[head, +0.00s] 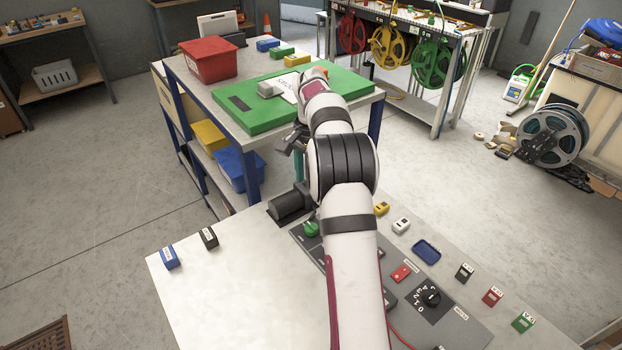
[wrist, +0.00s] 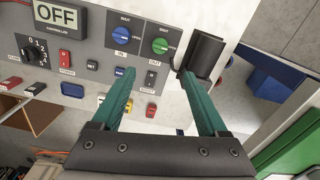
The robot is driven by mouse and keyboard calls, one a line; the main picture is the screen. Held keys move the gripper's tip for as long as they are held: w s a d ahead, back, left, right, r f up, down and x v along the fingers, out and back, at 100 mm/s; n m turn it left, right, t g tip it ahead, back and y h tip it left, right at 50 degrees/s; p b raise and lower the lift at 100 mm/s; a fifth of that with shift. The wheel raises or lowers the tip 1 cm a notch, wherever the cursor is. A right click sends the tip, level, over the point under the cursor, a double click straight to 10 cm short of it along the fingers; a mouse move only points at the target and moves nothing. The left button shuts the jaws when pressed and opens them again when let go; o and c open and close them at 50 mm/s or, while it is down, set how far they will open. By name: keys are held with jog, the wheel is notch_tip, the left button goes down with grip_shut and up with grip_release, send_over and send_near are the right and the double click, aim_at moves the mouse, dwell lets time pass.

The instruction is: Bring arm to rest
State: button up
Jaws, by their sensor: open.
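My arm reaches forward over the control bench (head: 200,285), with its wrist near the green-topped table (head: 250,115). In the wrist view my gripper (wrist: 156,72) has its two teal fingers spread well apart. Nothing is between them but the view of the control panel (wrist: 100,50) beyond. In the head view only one teal finger shows clearly, below the wrist; the rest is hidden by the arm. The gripper hangs beside the table's near side, apart from the bench as far as I can tell.
The panel carries a black rotary knob (head: 428,296), a red switch (head: 401,273) and a green knob (head: 311,229). The wrist view shows a blue knob (wrist: 121,35) and an OFF display (wrist: 58,14). A red bin (head: 208,60) stands on the table.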

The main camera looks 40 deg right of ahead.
dwell(0.3)
jog(key=s+a+r+n, duration=0.2)
jog(key=s+a+r, duration=0.15)
jog(key=a, duration=0.25)
jog(key=s+a+r+n+y, duration=0.1)
jog(key=s+a+r+n, duration=0.1)
jog(key=s+a, duration=0.3)
jog(key=s+a+r+n, duration=0.1)
jog(key=s+a+r, duration=0.2)
jog(key=a, duration=0.5)
jog(key=s+a+f+n, duration=0.2)
jog(key=s+a, duration=0.3)
jog(key=s, duration=0.5)
jog(key=s+a+f+n, duration=0.2)
jog(key=s+a, duration=0.3)
jog(key=s, duration=0.5)
jog(key=shift+s+f+n+y, duration=0.3)
jog(key=shift+s+n+y, duration=0.1)
jog(key=shift+n, duration=0.3)
